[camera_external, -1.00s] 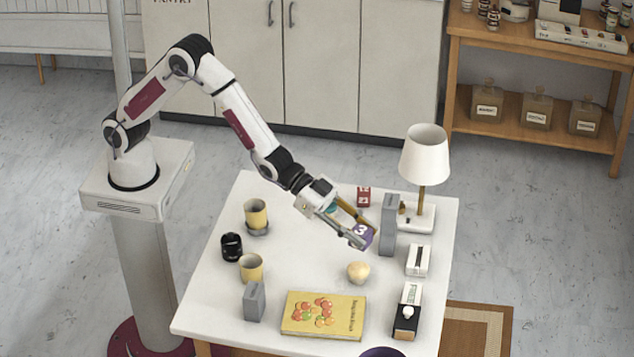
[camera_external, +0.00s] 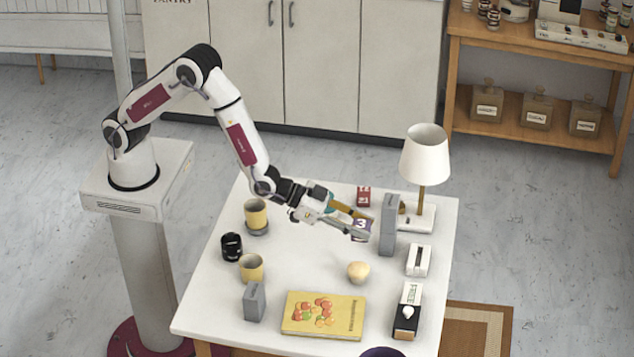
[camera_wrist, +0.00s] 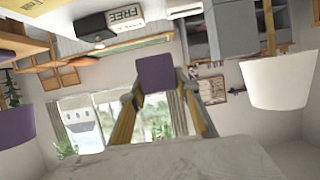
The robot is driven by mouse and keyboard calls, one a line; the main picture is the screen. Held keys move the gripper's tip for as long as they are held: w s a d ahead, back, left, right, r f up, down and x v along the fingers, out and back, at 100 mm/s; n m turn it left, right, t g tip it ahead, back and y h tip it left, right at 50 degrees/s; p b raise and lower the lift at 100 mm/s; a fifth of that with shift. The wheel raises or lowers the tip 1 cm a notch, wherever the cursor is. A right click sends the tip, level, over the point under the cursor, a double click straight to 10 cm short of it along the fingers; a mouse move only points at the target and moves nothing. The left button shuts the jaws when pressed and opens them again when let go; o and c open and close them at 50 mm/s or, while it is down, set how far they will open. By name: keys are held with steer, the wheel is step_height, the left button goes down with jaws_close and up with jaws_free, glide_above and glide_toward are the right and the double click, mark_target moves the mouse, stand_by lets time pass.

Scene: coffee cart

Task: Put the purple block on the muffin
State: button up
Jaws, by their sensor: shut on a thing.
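In the wrist view the purple block (camera_wrist: 156,73) sits between the two finger ends of my gripper (camera_wrist: 157,88). The fingers are shut on it. The muffin (camera_external: 358,272), small, round and tan, stands on the white table. In the external view it is below the block in the picture, and the two are apart. I cannot make out the muffin in the wrist view.
A tall grey box (camera_external: 388,228) stands just right of my gripper, with the lamp (camera_external: 424,155) behind it. A red block (camera_external: 363,196) is behind. A yellow book (camera_external: 323,315), yellow cups (camera_external: 251,267) and a small grey box (camera_external: 254,301) stand around the table (camera_external: 310,265).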

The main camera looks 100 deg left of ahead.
steer(key=shift+f, duration=0.1)
stand_by(0.4)
glide_above(359, 265)
steer(key=shift+d+f, duration=0.1)
steer(key=shift+f, duration=2.9)
steer(key=shift+f, duration=0.1)
steer(key=shift+f, duration=1.75)
steer(key=shift+f, duration=0.2)
steer(key=o, duration=1.1)
steer(key=shift+r, duration=0.2)
steer(key=v, duration=1.2)
